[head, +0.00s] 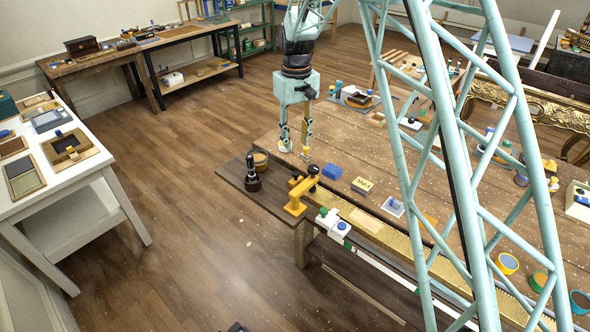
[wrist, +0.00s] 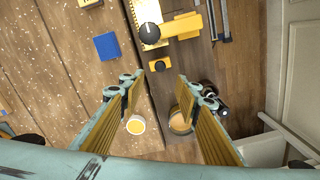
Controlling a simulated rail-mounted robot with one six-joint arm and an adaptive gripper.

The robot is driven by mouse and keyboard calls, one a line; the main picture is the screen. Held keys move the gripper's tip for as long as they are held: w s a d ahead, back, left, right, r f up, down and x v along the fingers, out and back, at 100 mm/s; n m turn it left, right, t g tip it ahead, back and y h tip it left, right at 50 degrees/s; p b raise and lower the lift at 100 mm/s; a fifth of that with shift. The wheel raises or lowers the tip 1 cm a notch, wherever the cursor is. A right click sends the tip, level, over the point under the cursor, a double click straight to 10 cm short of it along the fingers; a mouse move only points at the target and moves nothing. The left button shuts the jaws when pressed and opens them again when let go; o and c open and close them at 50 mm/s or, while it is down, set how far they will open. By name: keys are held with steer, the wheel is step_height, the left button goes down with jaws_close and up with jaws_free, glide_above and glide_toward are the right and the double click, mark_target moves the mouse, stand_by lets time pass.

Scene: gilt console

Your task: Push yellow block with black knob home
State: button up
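A small yellow block with a black knob (wrist: 160,64) lies near the dark board's edge in the wrist view, just beyond my fingertips. In the head view it seems to be the small dark-topped yellow piece (head: 295,181), partly hidden behind a yellow clamp-like fixture (head: 296,208). That fixture shows in the wrist view (wrist: 184,27) beside a larger dark round knob (wrist: 149,34). My gripper (wrist: 157,86) is open and empty, its fingers wide apart. In the head view my gripper (head: 295,152) points down over the bench's near left corner, apart from the block.
A wooden cup (wrist: 180,122) and a yellow-topped white cup (wrist: 136,126) lie below my fingers in the wrist view. A black-handled tool (head: 252,174) stands on the dark board. A blue block (head: 332,171) sits on the bench. A brass rail (head: 362,222) runs along its edge.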

mark_target(296, 173)
steer(key=shift+f, duration=0.1)
steer(key=shift+f+p, duration=0.45)
steer(key=shift+f, duration=6.35)
jaws_close()
steer(key=shift+a, duration=0.1)
